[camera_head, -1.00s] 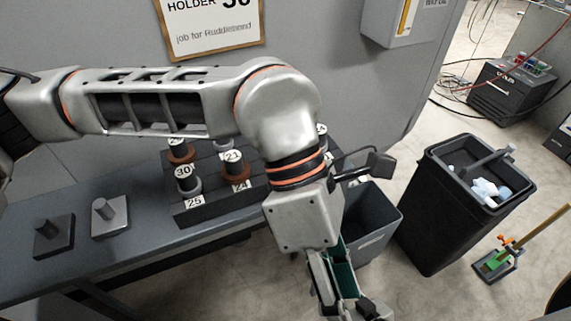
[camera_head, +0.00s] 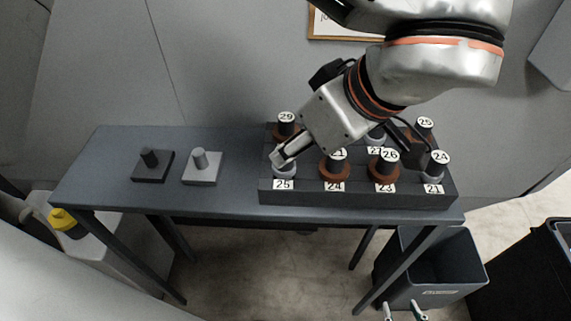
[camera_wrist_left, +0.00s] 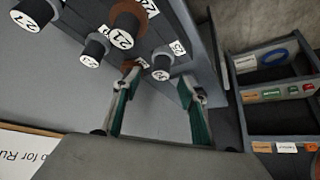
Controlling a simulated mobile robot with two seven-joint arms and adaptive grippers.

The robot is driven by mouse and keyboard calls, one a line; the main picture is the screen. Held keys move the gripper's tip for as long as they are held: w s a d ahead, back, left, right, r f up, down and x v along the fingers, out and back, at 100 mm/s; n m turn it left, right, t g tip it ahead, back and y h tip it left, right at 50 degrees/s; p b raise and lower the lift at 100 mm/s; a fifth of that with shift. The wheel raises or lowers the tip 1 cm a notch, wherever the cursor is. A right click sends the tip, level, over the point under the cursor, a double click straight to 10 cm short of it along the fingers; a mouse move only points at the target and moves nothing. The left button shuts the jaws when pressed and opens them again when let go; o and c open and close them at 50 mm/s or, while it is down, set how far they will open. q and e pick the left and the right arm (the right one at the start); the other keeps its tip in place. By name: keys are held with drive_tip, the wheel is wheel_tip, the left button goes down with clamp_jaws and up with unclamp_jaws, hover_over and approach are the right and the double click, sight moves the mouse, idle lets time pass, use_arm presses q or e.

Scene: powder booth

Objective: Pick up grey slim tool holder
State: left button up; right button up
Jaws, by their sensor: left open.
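A slim holder with a grey collar (camera_head: 284,172) stands at the slot marked 25, front left of the dark rack (camera_head: 310,198). My left gripper (camera_head: 286,155) is over it in the head view and hides most of its upper part. In the left wrist view my open left gripper (camera_wrist_left: 160,82) points at the grey-collared holder (camera_wrist_left: 163,62), which shows just beyond and between the fingertips; contact cannot be told. Other grey-collared holders stand at the rack's back (camera_head: 376,138) and front right (camera_head: 437,168). My right gripper (camera_head: 402,312) shows only its fingertips, apart, at the bottom edge.
Brown-collared holders (camera_head: 383,170) stand close beside in the rack. A black block with a post (camera_head: 152,165) and a light grey one (camera_head: 203,167) are on the table (camera_head: 110,165), left of the rack. A grey bin (camera_head: 440,265) stands below right.

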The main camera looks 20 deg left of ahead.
sight(284, 168)
use_arm(q)
drive_tip(key=x, duration=0.5)
drive_tip(key=shift+a+f+b, duration=0.15)
drive_tip(key=shift+a+b, duration=0.15)
drive_tip(key=shift+a, duration=0.05)
clamp_jaws()
